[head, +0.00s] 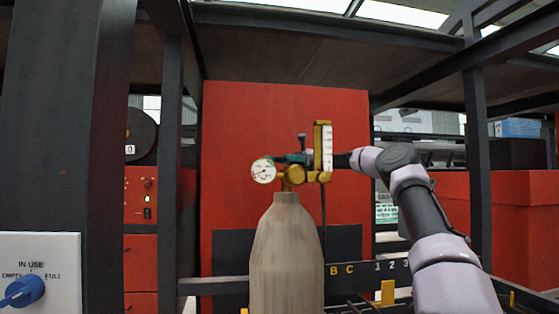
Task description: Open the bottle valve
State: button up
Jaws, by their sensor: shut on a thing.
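A tan gas bottle (286,255) stands upright in the middle of the head view. On its neck sits a brass valve body (292,175) with a round white gauge (263,171) on the left and an upright brass flowmeter (323,148) with a white scale on the right. A small dark green part (294,158), seemingly the valve's handwheel, shows above the brass. My gripper (310,158) reaches in from the right at valve height, behind the flowmeter. It is shut on the valve at the green part. The flowmeter hides most of its fingers.
A red panel (235,130) stands behind the bottle. Dark steel posts (172,150) and beams frame the space. At lower left is a white panel (50,285) with a blue knob (22,292), marked EMPTY, IN USE and FULL. A lettered rail (345,269) runs behind the bottle.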

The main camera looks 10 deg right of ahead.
jog(key=shift+s+d+n+g+h, duration=0.2)
jog(key=shift+n+g+h, duration=0.45)
jog(key=shift+h, duration=0.25)
jog(key=o, duration=1.2)
jog(key=shift+c, duration=0.2)
jog(key=shift+a+m+t+y, duration=0.1)
jog(key=shift+m+t+y, duration=0.15)
jog(key=shift+m+y, duration=0.15)
